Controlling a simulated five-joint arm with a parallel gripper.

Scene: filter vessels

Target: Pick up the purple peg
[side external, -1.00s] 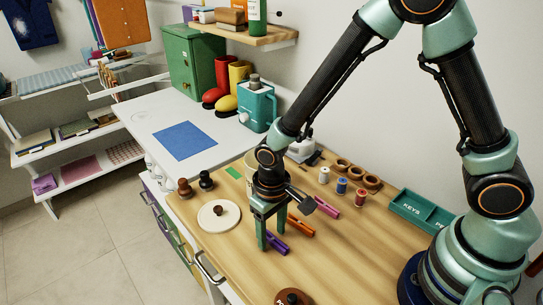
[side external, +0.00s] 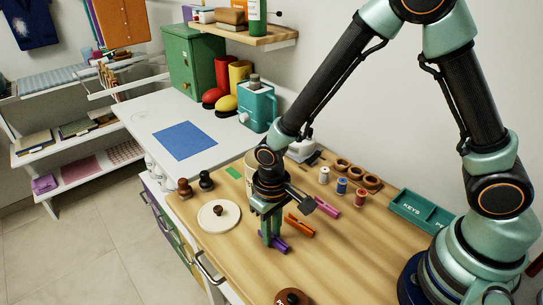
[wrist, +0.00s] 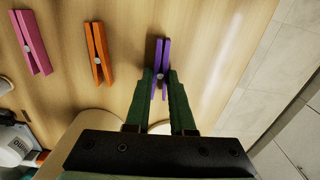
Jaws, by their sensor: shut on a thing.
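The purple peg (wrist: 161,60) lies on the wooden worktop, between the two green fingers of my gripper (wrist: 160,90) in the wrist view. In the side view the purple peg (side external: 281,245) shows partly, with my gripper (side external: 272,243) down at the worktop over it. My gripper is shut on the purple peg, with a finger against each side. The peg's far end sticks out past the fingertips.
An orange peg (side external: 299,227) and a pink peg (side external: 327,207) lie close by on the worktop. A round white lidded piece (side external: 219,216) sits to the left. Thread spools (side external: 341,186) and a green tray (side external: 420,211) stand to the right. The front of the worktop is mostly clear.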

